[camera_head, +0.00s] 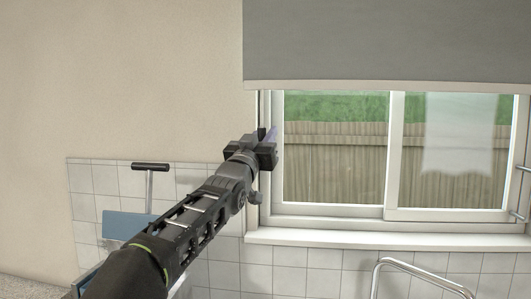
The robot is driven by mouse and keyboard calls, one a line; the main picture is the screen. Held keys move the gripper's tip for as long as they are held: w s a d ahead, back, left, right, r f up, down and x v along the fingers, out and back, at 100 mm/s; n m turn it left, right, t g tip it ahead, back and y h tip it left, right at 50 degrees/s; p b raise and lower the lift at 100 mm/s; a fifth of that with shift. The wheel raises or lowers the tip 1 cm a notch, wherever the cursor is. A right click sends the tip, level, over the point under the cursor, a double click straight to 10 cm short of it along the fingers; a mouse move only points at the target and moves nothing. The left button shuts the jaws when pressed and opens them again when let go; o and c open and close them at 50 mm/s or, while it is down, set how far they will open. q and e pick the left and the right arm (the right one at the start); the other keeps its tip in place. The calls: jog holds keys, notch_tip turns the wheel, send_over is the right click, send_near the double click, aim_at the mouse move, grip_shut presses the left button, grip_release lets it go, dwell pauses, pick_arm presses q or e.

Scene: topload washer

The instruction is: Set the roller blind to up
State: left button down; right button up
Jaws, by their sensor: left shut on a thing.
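The grey roller blind (390,42) covers the top of the window, with its pale bottom bar (390,86) hanging level above the panes. A thin dark cord (260,105) runs down beside the left side of the window frame to my left gripper (267,142). My left gripper is shut on what looks like this cord, at the left edge of the window. Its fingertips are small and partly hidden by its own body, so the exact grip is hard to see. My right gripper is not in view.
The white window frame (396,150) and sill (390,238) lie right of the gripper. A curved metal tube (425,264) stands below the sill. A blue panel (125,224) and a black-topped handle (150,167) are at lower left. The wall above left is bare.

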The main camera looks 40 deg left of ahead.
aim_at(262, 103)
pick_arm(q)
jog(key=shift+s+r+p, duration=0.2)
jog(key=shift+r+p, duration=2.25)
jog(key=shift+r, duration=2.1)
jog(key=c, duration=1.6)
grip_release()
jog(key=shift+w, duration=0.1)
jog(key=o, duration=0.3)
jog(key=shift+w+f, duration=0.1)
jog(key=shift+f, duration=0.1)
